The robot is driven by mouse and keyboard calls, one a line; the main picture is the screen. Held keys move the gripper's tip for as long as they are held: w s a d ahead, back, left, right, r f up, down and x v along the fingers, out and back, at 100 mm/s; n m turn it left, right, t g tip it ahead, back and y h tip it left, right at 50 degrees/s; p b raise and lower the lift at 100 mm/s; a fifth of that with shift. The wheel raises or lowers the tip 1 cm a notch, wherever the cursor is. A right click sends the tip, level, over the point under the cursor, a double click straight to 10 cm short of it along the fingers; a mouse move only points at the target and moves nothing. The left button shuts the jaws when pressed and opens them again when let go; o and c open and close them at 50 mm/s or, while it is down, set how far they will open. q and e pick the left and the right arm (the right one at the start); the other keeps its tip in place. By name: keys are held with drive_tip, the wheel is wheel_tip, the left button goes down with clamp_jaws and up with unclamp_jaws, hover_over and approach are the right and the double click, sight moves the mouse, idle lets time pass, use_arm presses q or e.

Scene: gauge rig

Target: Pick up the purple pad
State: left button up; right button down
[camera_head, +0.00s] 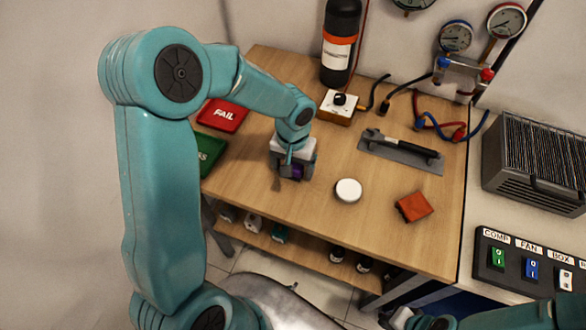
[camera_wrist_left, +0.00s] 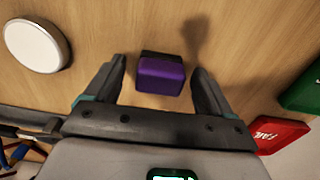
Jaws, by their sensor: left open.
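The purple pad (camera_wrist_left: 162,76) is a small purple block with a dark far side, on the wooden table. In the left wrist view it sits between the tips of my open left gripper (camera_wrist_left: 159,68), with a gap to each finger. In the head view my left gripper (camera_head: 292,178) points down over the table near its left front edge. Its fingers hide most of the purple pad (camera_head: 297,172) there. My right gripper (camera_head: 400,317) is at the bottom edge, partly cut off, and its jaws cannot be made out.
A white disc (camera_head: 348,190) and a red-orange cloth-like piece (camera_head: 414,207) lie to the right. Behind are a black-handled tool on a grey plate (camera_head: 400,152) and a small box with a knob (camera_head: 341,106). A red FAIL mat (camera_head: 222,114) and a green mat (camera_head: 210,155) lie left.

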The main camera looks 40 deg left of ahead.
use_arm(q)
drive_tip(key=shift+w, duration=0.1)
drive_tip(key=c, duration=1.1)
drive_tip(key=shift+o, duration=0.2)
wheel_tip(320, 180, up, 20)
drive_tip(key=shift+o, duration=0.6)
